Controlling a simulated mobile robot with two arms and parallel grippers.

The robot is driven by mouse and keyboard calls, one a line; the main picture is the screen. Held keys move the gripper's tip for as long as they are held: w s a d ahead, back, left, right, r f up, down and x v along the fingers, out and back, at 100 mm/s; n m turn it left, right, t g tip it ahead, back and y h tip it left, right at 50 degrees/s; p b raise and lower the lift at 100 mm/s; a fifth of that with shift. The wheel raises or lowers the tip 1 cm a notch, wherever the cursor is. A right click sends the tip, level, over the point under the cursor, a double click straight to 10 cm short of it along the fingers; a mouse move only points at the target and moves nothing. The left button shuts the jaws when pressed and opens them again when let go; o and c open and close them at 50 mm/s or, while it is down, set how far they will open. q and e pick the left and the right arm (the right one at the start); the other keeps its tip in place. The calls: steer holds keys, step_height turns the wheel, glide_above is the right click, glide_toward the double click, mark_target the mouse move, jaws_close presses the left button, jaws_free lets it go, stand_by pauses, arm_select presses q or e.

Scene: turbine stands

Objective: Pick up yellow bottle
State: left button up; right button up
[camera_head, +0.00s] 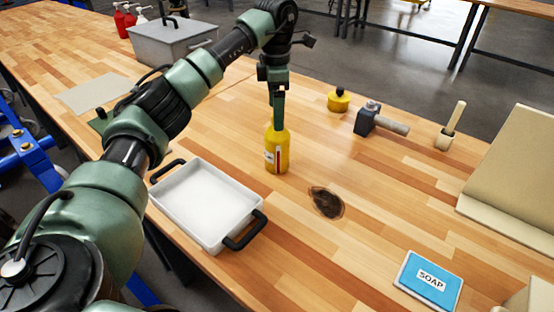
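The yellow bottle (277,153) stands upright on the wooden table, with a pale and red label on its front. My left gripper (277,118) points straight down over the bottle, and its green fingers reach the bottle's top. The fingers are seen nearly edge-on and overlap the bottle's neck, so I cannot tell whether they grip it or only surround it. My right gripper is not in view.
A white tray (241,221) with black handles is left of the bottle. A dark stain (326,202), a blue soap box (429,279), a yellow pot (339,101), a hammer (381,121) and a brush (450,128) are to the right. A grey box (173,43) stands behind.

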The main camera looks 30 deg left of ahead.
mark_target(278, 134)
arm_select(q)
steer(key=shift+f, duration=0.4)
steer(key=shift+s+d+f, duration=0.1)
steer(key=shift+f, duration=0.15)
steer(key=f+p, duration=0.2)
steer(key=f, duration=0.4)
steer(key=shift+d+f+p, duration=0.15)
steer(key=shift+d+p, duration=0.05)
steer(key=shift+p, duration=0.2)
steer(key=shift+f, duration=0.3)
jaws_close()
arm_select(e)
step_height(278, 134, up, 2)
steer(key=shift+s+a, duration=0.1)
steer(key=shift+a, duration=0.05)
arm_select(q)
steer(key=shift+r, duration=0.1)
